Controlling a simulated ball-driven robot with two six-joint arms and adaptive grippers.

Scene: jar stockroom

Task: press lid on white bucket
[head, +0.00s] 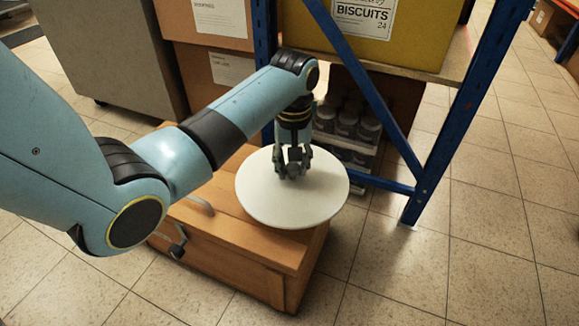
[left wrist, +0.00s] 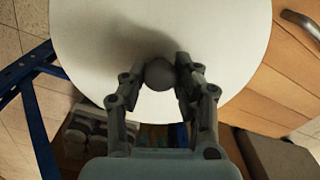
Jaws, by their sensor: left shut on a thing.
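A round white lid (head: 268,207) with a small grey knob (left wrist: 160,73) is in the head view, over the top of a wooden cabinet. It looks about level and overhangs the cabinet's right edge. My left gripper (head: 293,174) points down at the lid's middle. Its fingers are shut on the knob, as the left wrist view (left wrist: 160,85) shows. The lid (left wrist: 100,35) fills much of that view. I see no bucket; whatever is directly under the lid is hidden. My right gripper is not in view.
The wooden cabinet (head: 222,240) has metal handles at its left. Cardboard boxes (head: 215,65) are at the back left. Tiled floor is clear at right.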

